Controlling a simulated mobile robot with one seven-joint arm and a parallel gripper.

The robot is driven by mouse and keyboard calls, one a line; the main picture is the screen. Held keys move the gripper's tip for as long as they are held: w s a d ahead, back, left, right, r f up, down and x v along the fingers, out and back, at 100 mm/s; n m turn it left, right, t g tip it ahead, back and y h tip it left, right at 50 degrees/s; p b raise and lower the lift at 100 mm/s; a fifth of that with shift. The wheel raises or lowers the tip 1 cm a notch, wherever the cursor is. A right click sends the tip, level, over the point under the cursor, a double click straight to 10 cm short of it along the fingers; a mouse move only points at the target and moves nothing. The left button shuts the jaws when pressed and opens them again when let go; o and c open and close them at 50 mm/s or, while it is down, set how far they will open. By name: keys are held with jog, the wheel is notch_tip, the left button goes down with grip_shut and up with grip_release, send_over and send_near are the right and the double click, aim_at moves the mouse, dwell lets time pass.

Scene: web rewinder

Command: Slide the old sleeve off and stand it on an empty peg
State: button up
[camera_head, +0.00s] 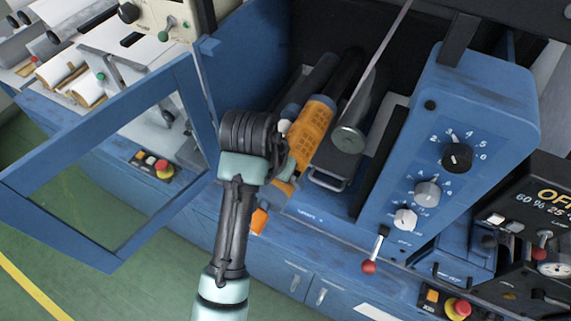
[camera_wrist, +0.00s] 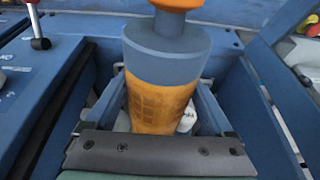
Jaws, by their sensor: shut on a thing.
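An orange cylinder with a grid pattern (camera_head: 311,128), which looks like the old sleeve, slants inside the blue machine. In the wrist view the orange sleeve (camera_wrist: 160,100) stands directly ahead of my wrist, with a blue-grey cylindrical part (camera_wrist: 165,52) and an orange end (camera_wrist: 176,4) beyond it. My gripper (camera_head: 286,135) is at the left side of the sleeve and shut on it. My fingertips are mostly hidden, so the exact contact does not show. I cannot tell whether the sleeve is still around a shaft. No empty peg shows clearly.
A grey metal roller (camera_head: 348,139) is close to the right of the sleeve. The open blue door frame (camera_head: 70,140) stands left of my arm. A blue control box (camera_head: 455,130) with dials and a red-knobbed lever (camera_head: 369,266) is at right. Several rolls lie on the far-left bench.

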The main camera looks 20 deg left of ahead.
aim_at(265, 202)
jog(key=shift+s+a+r+p, duration=0.1)
jog(key=shift+s+p, duration=0.65)
jog(key=shift+s, duration=2.45)
jog(key=s+r+p, duration=0.2)
jog(key=s+p, duration=0.1)
jog(key=s, duration=0.7)
jog(key=shift+a+p, duration=0.2)
jog(key=shift+p, duration=0.1)
